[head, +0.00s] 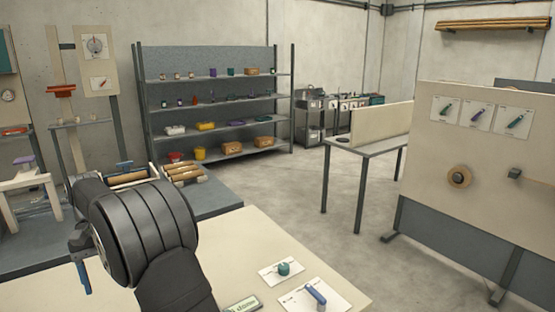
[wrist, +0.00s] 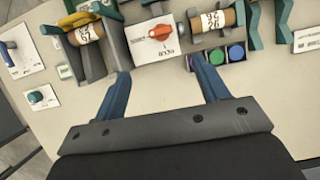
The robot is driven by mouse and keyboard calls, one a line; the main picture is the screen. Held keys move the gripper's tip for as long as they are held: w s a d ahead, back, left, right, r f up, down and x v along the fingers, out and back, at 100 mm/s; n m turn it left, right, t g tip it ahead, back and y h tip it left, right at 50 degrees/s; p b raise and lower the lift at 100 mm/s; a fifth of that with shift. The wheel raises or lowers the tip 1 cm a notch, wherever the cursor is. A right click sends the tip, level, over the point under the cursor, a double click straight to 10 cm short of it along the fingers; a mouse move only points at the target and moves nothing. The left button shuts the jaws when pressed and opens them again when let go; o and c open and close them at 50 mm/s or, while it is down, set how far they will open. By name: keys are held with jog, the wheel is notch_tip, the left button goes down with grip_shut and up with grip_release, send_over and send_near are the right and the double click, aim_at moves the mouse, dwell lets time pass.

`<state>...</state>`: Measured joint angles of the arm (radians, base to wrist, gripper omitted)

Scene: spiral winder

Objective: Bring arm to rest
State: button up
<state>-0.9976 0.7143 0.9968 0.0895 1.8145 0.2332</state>
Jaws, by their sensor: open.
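My gripper (wrist: 158,68) is open in the wrist view, with its two blue fingers spread apart. Nothing is between the fingers. They hang over the pale bench top (wrist: 150,98), below a white card with a red knob (wrist: 160,31). A cardboard tube with a printed label (wrist: 87,33) lies in a grey holder at the upper left, and another tube (wrist: 213,18) at the upper right. In the head view my dark arm stands at the lower left and hides part of the bench. The gripper's fingers are mostly hidden there.
A card with a green knob (head: 284,268) and a card with a blue lever (head: 316,296) lie on the bench. Green and blue round pieces (wrist: 236,53) sit beside the right tube. Shelves (head: 215,100) stand at the back. Floor is clear beyond the bench.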

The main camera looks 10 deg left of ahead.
jog(key=x, duration=1.6)
jog(key=shift+f, duration=0.2)
jog(key=shift+a+r+n+t, duration=0.15)
jog(key=shift+n+t, duration=0.15)
jog(key=shift+n, duration=0.3)
jog(key=n+t+h, duration=0.1)
jog(key=n, duration=0.4)
jog(key=n+t, duration=0.1)
jog(key=n, duration=0.1)
jog(key=shift+s+t, duration=0.15)
jog(key=shift+t, duration=0.15)
jog(key=n, duration=0.2)
jog(key=n+t, duration=0.1)
jog(key=n, duration=0.1)
jog(key=shift+s+r+n+t, duration=0.1)
jog(key=shift+n+t, duration=0.2)
jog(key=n, duration=0.2)
jog(key=n+t, duration=0.1)
jog(key=n, duration=0.1)
jog(key=shift+s+n+t+y, duration=0.1)
jog(key=shift+n+t+y, duration=0.2)
jog(key=shift+y, duration=0.1)
